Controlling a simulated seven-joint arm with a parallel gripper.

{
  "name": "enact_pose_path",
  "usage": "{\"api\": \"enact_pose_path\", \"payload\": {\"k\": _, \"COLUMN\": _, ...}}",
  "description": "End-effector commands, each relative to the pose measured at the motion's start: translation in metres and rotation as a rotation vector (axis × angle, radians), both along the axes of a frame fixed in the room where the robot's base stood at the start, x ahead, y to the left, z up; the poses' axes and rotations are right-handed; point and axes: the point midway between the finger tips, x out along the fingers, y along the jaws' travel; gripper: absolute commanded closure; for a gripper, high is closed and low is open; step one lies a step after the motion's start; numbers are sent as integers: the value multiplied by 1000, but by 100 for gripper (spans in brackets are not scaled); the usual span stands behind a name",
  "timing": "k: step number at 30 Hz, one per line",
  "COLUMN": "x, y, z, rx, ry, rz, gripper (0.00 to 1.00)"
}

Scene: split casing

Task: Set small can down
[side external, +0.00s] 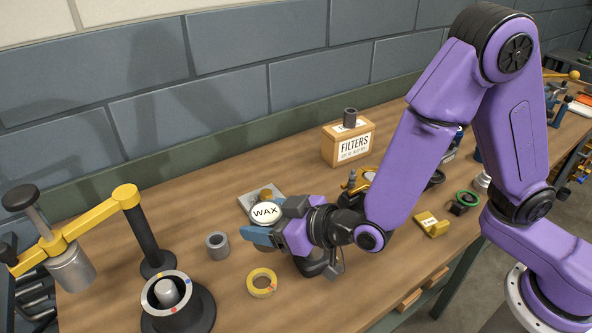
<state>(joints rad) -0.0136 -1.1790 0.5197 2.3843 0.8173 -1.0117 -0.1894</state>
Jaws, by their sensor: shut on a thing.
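A small round can (266,211) with a white lid marked WAX is left of centre in the side external view. My gripper (262,230) is at its near side, with a blue finger showing just below the lid. The gripper is shut on the can; the lid faces up. The can's lower body and the far finger are mostly hidden, and I cannot tell whether the can touches the bench below it.
A grey plate (247,200) with a brass piece lies behind the can. A grey ring (218,246) and a yellow tape roll (262,282) are close by. A black ringed stand (196,312) and yellow-armed press (90,225) are left. A FILTERS box (349,146) stands behind.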

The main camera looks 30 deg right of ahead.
Motion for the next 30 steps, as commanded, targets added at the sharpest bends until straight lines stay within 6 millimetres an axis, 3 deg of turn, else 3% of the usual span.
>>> {"api": "enact_pose_path", "payload": {"k": 6, "x": 59, "y": -60, "z": 7, "rx": 2, "ry": -2, "rz": -230, "gripper": 73}}
{"api": "enact_pose_path", "payload": {"k": 15, "x": 113, "y": -155, "z": 15, "rx": 2, "ry": 0, "rz": -534, "gripper": 73}}
{"api": "enact_pose_path", "payload": {"k": 24, "x": 134, "y": -241, "z": 21, "rx": 2, "ry": 2, "rz": -781, "gripper": 73}}
{"api": "enact_pose_path", "payload": {"k": 30, "x": 137, "y": -264, "z": 22, "rx": 3, "ry": 2, "rz": -849, "gripper": 73}}
